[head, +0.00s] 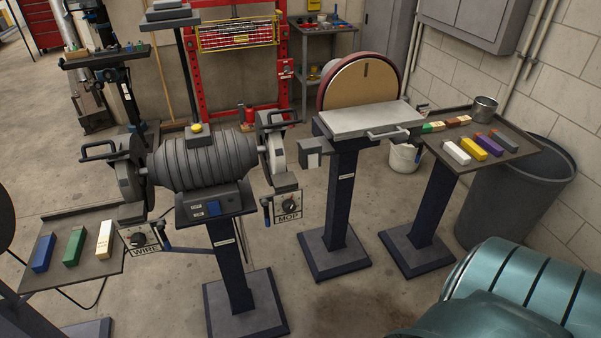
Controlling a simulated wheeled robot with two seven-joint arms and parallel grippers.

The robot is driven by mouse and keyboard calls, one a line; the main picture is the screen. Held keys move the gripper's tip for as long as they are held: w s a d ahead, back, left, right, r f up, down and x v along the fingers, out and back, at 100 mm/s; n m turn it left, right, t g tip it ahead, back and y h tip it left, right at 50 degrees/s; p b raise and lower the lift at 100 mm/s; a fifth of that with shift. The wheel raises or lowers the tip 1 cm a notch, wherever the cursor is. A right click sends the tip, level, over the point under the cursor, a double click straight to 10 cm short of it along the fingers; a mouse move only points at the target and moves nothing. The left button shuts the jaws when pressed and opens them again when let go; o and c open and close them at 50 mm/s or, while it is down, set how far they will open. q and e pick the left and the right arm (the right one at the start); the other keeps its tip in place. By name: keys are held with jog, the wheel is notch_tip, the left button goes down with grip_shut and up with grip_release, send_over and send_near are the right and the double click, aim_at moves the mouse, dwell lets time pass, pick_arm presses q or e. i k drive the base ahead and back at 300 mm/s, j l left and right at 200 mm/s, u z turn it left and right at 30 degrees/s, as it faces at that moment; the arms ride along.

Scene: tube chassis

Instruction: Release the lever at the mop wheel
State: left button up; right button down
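A grey bench buffer (205,160) stands on a dark pedestal left of centre in the head view. The mop wheel (277,152) is at its right end, partly covered by a dark guard with a handle. Below it hangs a dark box (284,187) with a round knob (289,206) and a plate reading MOP (288,218). A short blue-tipped lever (267,214) shows at the left side of this box, pointing down. It is small, and I cannot tell its setting. Neither of my grippers is in view.
A matching box labelled WIRE (144,250) hangs at the buffer's left end. Trays of coloured bars flank the machines: left tray (98,270), right tray (520,149). A disc sander (372,122) stands right of the buffer. A teal ribbed drum (525,285) fills the lower right.

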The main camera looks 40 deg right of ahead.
aim_at(265, 205)
jog(key=i+l+z, duration=0.1)
jog(key=l+z, duration=0.3)
jog(key=i+l+z, duration=0.1)
jog(key=z, duration=0.25)
jog(key=l, duration=0.1)
